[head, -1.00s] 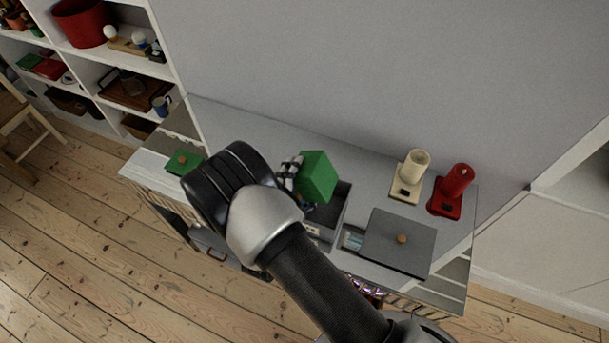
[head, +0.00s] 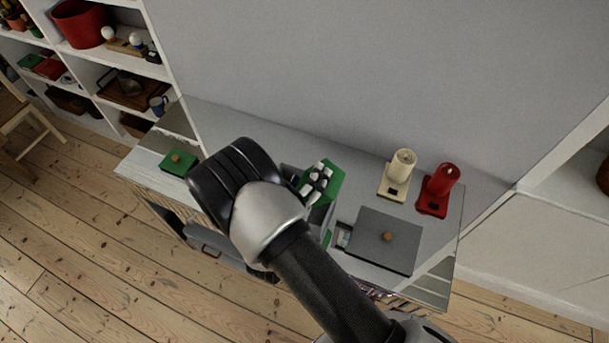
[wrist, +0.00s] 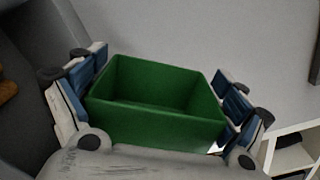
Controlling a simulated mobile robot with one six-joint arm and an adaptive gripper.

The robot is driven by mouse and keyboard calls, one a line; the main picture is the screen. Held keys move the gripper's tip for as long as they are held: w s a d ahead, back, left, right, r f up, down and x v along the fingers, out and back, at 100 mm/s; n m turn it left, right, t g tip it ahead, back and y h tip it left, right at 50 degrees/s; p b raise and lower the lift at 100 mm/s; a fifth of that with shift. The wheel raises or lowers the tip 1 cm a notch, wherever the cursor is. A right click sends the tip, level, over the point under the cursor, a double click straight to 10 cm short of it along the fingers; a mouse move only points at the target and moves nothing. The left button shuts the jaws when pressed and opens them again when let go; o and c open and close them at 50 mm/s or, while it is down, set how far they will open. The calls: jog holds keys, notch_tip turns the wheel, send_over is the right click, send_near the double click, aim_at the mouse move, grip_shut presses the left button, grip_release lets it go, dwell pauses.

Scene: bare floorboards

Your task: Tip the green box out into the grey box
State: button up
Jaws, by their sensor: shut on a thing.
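My gripper (head: 318,180) is shut on the green box (head: 335,184), with a finger on either side of it. The green box is held over the white cabinet top. In the wrist view the open mouth of the green box (wrist: 160,85) faces the camera, and the part of its inside that shows looks empty. The grey box is largely hidden behind my arm and the green box, so I cannot tell what lies in it. A grey lid (head: 372,245) with a wooden knob lies to the right.
A green lid (head: 180,168) with a knob lies at the cabinet's left end. A cream object (head: 400,170) and a red object (head: 438,188), both upright, stand at the back right. Shelves (head: 125,75) stand at the left. A wall rises behind the cabinet.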

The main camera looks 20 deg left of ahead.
jog(key=m, duration=0.1)
jog(key=d+m, duration=0.1)
jog(key=shift+r+m, duration=0.35)
jog(key=shift+m, duration=0.05)
jog(key=m, duration=0.1)
jog(key=m+b, duration=0.1)
jog(key=m, duration=0.2)
jog(key=shift+d+r+m, duration=0.3)
jog(key=shift+d+r, duration=0.05)
jog(key=shift+r, duration=0.05)
jog(key=m, duration=0.1)
jog(key=m+b, duration=0.1)
jog(key=r+m, duration=0.1)
jog(key=m, duration=0.1)
jog(key=shift+s+d+b, duration=0.1)
jog(key=shift+d+b, duration=0.2)
jog(key=shift+b, duration=0.05)
jog(key=shift+d, duration=0.1)
jog(key=w+d+r+m+h, duration=0.1)
jog(key=d+h, duration=0.1)
jog(key=d, duration=0.6)
jog(key=w+d+r+m+g+h+b, duration=0.1)
jog(key=d+m+h, duration=0.1)
jog(key=d, duration=0.7)
jog(key=w+d+r+m+g+h+b, duration=0.1)
jog(key=d+m+h, duration=0.1)
jog(key=d, duration=0.6)
jog(key=shift+w+d+h, duration=0.25)
jog(key=shift+w+h, duration=0.05)
jog(key=shift+h, duration=0.5)
